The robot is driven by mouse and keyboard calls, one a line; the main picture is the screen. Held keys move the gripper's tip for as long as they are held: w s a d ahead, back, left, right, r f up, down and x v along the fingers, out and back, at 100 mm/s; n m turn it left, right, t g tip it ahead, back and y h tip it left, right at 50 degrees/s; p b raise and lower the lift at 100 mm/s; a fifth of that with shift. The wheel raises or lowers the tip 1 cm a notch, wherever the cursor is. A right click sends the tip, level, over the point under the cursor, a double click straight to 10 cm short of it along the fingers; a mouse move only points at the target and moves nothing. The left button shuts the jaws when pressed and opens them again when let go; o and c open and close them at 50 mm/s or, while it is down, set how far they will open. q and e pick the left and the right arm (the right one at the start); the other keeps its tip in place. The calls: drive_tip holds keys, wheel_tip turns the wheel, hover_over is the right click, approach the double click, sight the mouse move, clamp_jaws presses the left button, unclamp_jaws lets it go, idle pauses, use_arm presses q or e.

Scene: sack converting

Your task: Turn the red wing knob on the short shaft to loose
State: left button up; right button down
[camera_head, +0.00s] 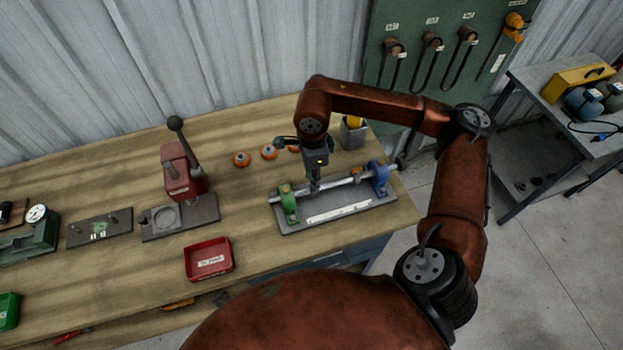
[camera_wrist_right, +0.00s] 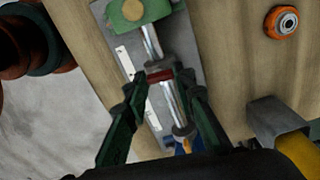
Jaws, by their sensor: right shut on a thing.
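The short shaft (camera_head: 345,180) lies across a grey fixture plate between a green block (camera_head: 288,204) and a blue block (camera_head: 377,173). In the right wrist view the shaft (camera_wrist_right: 153,43) runs from the green block past a collar with the red wing knob (camera_wrist_right: 160,75). My right gripper (camera_wrist_right: 158,100) is shut on the red wing knob, with a green finger on each side of it. In the head view my right gripper (camera_head: 315,186) points down over the shaft near the green block and hides the knob. My left gripper is not in view.
Orange-rimmed wheels (camera_head: 241,159) lie behind the fixture, and a metal holder (camera_head: 354,133) with yellow contents stands close behind my right gripper. A red lever press (camera_head: 182,175) and a red tray (camera_head: 208,259) are to the left. The bench front between tray and fixture is clear.

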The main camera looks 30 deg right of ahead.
drive_tip(key=shift+n, duration=0.5)
drive_tip(key=c, duration=1.6)
unclamp_jaws()
drive_tip(key=shift+r, duration=0.15)
wheel_tip(320, 180, up, 12)
